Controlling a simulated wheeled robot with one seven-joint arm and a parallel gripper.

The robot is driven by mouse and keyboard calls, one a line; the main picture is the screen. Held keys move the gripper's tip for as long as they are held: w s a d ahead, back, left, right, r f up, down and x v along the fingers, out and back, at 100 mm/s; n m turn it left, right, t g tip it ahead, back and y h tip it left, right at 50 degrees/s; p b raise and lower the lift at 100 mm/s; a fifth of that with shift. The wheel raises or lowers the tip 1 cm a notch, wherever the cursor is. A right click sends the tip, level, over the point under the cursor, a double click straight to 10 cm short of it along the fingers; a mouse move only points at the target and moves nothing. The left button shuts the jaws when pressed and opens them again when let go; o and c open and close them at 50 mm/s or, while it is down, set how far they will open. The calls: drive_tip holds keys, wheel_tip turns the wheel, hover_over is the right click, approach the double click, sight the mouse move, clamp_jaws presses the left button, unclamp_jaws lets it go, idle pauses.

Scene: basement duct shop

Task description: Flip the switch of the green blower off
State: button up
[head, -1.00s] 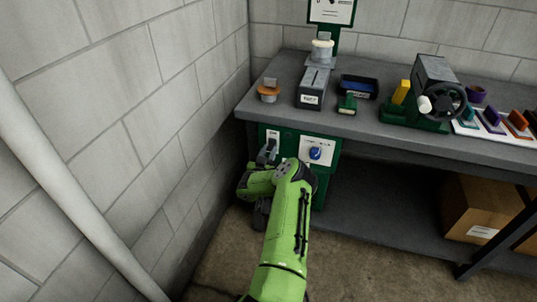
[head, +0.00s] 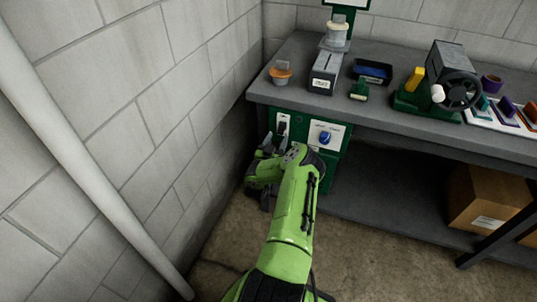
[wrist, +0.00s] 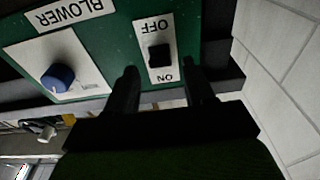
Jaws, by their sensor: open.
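The green blower (head: 345,158) is a box under the bench's left end, with its label upside down in the wrist view. Its black switch (wrist: 160,58) sits on a white plate (wrist: 167,77) marked OFF and ON. In the wrist view OFF is at the top and ON at the bottom, both upside down. My gripper (wrist: 165,80) is open, its two dark fingers apart and the switch seen between and just beyond their tips. It holds nothing.
A blue knob (head: 325,138) sits on a white panel right of the switch. The bench (head: 400,119) overhangs the blower. A block wall (head: 190,110) stands close on the left. A cardboard box (head: 485,195) is on the lower shelf.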

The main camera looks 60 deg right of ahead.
drive_tip(key=s+a+f+p, duration=0.1)
drive_tip(key=s+a+p, duration=0.1)
drive_tip(key=a+p, duration=1.1)
drive_tip(key=p, duration=0.2)
drive_tip(key=shift+a+f+p, duration=0.25)
drive_tip(key=shift+p, duration=0.15)
drive_tip(key=shift+s, duration=0.1)
